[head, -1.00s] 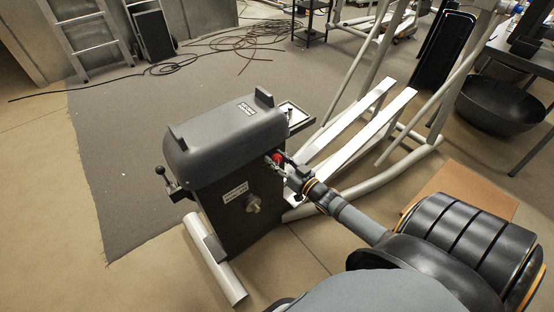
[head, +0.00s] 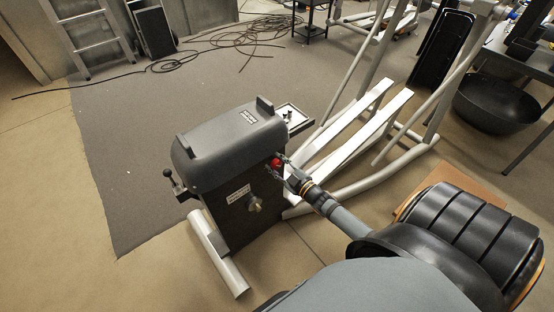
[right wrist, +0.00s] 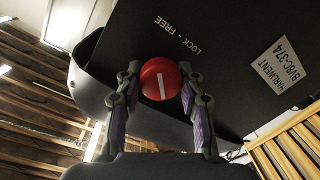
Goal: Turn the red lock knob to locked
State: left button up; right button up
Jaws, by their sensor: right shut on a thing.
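The red lock knob (head: 277,163) is on the dark side panel of the elliptical's grey housing (head: 225,140). In the right wrist view the round red knob (right wrist: 160,79) has a white line that runs nearly vertical in the picture. The words LOCK and FREE (right wrist: 178,36) are printed on the panel beside it, upside down in this view. My right gripper (head: 280,166) is at the panel, with one finger on each side of the knob, shut on it; it also shows in the right wrist view (right wrist: 160,85). My left gripper is not in view.
A silver knob (head: 254,204) sits lower on the same panel, and a black-handled lever (head: 173,180) is at the housing's left. White pedal rails (head: 350,135) and frame tubes stand behind my right arm. Cables (head: 240,40) lie on the far mat.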

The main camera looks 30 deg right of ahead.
jog(key=n+p, duration=0.2)
jog(key=n, duration=0.2)
jog(key=shift+a+h, duration=0.1)
jog(key=shift+h, duration=0.2)
jog(key=shift+f+n+p, duration=0.2)
jog(key=shift+n+p, duration=0.6)
jog(key=shift+n, duration=1.4)
jog(key=shift+s+h, duration=0.1)
jog(key=shift+h, duration=0.2)
jog(key=o, duration=1.2)
jog(key=s, duration=0.8)
jog(key=s+d+r, duration=0.1)
jog(key=s, duration=0.2)
jog(key=shift+s, duration=0.4)
jog(key=shift+f, duration=0.1)
